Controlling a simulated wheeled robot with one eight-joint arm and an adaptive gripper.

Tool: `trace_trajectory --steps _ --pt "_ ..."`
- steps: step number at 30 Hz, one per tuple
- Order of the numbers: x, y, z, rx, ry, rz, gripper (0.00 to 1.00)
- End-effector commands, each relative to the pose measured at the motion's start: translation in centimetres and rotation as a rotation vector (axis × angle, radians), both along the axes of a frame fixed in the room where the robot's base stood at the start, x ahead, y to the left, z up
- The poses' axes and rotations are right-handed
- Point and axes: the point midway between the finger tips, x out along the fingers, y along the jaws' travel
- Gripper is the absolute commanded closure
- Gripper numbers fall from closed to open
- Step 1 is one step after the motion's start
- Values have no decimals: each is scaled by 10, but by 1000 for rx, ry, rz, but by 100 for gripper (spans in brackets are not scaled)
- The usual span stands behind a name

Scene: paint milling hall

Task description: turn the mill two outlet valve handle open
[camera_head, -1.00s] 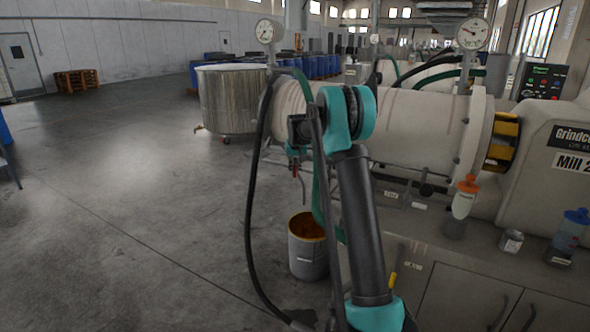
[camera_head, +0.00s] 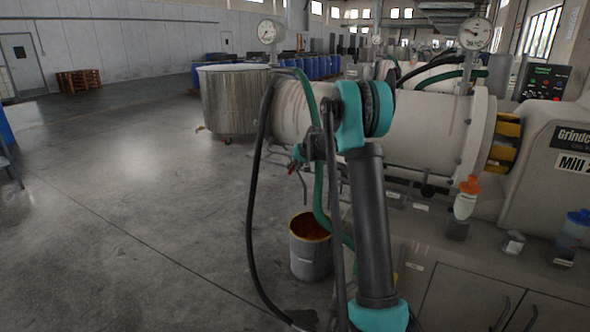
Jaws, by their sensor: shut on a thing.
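The mill with the "Mill 2" label (camera_head: 573,163) is a large pale horizontal machine on the right. At the left end of its barrel, a small red part, seemingly the outlet valve handle (camera_head: 291,168), shows beside a thin outlet pipe. My gripper (camera_head: 296,164) is at this red part and shut on it. The fingers are small and dark here, and my own arm and hoses partly cover them. The exact grip and handle angle are hard to make out.
An open bucket with orange-brown contents (camera_head: 311,249) stands on the floor below the outlet. A large steel vat (camera_head: 232,100) is behind. Dark and green hoses (camera_head: 320,190) hang close to my arm. A bottle with an orange cap (camera_head: 466,200) stands right. The floor at left is clear.

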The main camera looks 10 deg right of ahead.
Motion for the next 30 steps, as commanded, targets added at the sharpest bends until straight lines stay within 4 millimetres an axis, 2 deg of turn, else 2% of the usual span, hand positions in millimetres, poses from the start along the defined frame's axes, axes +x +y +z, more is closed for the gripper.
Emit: trace_trajectory --steps 30 --pt "13 17 24 754 -549 -1 100"
